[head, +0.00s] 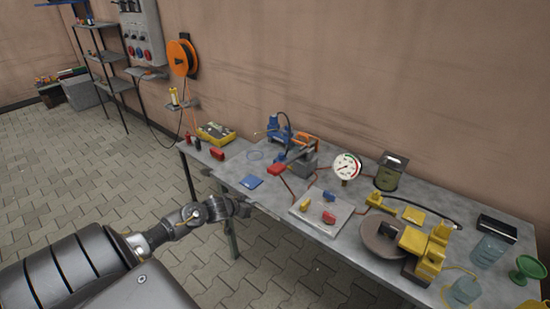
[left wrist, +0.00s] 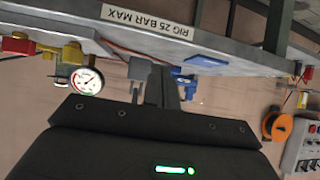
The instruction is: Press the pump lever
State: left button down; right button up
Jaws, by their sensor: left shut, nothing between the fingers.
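A hand pump stands on the grey workbench (head: 240,178), with blue parts (head: 279,133), an orange part (head: 302,139) and a grey block (head: 304,162). A red grip (head: 276,169) sticks out toward the front edge beside the block; I cannot tell for sure that it is the pump lever's end. A white round gauge (head: 346,166) stands right of the pump and also shows in the left wrist view (left wrist: 87,81). My left gripper (head: 243,207) is shut and empty, at the bench's front edge, apart from the pump. My right gripper is out of view.
A plate with red, yellow and blue valve handles (head: 321,216) lies right of the red grip. A blue pad (head: 251,182) lies near the front edge. A yellow box (head: 215,133) is at the left end.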

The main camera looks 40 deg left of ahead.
pick_arm(q)
jog(key=w+d+r+t, duration=0.1)
jog(key=w+r, duration=0.1)
jog(key=r, duration=0.8)
jog(key=w+d+r+t+h+p, duration=0.1)
jog(key=r, duration=0.8)
jog(key=shift+w+r+m, duration=0.35)
jog(key=shift+w+m, duration=0.05)
jog(key=p, duration=0.2)
send_over(275, 169)
notch_tip(275, 169, down, 3)
jog(key=shift+w+a+f, duration=0.1)
jog(key=shift+f, duration=0.1)
notch_tip(275, 169, down, 3)
jog(key=shift+f+p, duration=0.1)
jog(key=shift+p, duration=0.5)
jog(key=shift+f, duration=0.6)
